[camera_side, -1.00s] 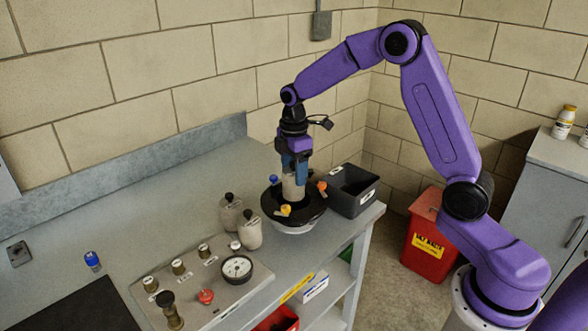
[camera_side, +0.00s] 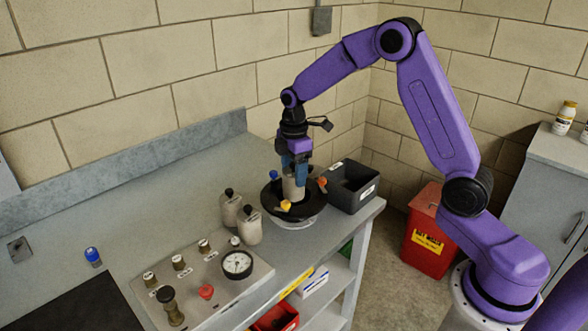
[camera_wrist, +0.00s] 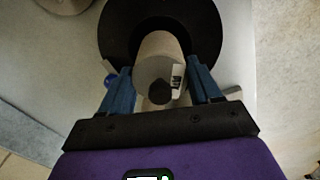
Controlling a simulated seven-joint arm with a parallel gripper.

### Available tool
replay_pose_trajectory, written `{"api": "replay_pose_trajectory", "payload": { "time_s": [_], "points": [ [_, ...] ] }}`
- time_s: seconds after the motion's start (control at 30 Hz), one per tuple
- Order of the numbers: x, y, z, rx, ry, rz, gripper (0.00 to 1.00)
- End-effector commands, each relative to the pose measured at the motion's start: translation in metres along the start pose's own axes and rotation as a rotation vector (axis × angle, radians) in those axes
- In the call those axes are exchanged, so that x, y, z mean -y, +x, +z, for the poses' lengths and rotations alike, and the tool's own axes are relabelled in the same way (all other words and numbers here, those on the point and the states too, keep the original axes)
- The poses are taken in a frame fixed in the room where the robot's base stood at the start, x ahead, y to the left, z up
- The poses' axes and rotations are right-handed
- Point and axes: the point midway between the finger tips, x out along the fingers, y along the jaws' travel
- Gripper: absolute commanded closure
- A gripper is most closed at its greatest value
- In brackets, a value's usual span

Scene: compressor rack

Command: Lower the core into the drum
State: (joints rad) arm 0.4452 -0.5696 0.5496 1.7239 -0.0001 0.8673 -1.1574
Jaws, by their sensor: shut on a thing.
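The core (camera_side: 292,189) is a pale grey-beige cylinder, upright, with a dark knob on top that shows in the wrist view (camera_wrist: 160,92). My gripper (camera_side: 294,172) is shut on it from above, a blue finger on each side. The drum (camera_side: 300,212) is a round vessel with a wide black rim and a pale lower body on the bench. Its rim also shows in the wrist view (camera_wrist: 118,30). The core stands over the drum's middle, its lower end hidden by the rim. I cannot tell how deep it sits or whether it touches bottom.
Blue, orange (camera_side: 322,184) and yellow (camera_side: 286,205) knobs sit around the drum's rim. A dark bin (camera_side: 368,198) stands close on the right. Two canisters (camera_side: 249,228) and a gauge panel (camera_side: 215,285) stand at front left. The bench behind left is clear.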

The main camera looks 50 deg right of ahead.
Motion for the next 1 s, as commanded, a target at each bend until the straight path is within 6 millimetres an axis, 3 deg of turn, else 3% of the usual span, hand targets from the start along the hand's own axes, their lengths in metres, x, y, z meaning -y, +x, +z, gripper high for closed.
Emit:
{"api": "replay_pose_trajectory", "payload": {
  "time_s": [1.0],
  "points": [
    [0.000, 0.057, 0.000, 0.000, 0.000, 0.000, 0.80]
  ]
}}
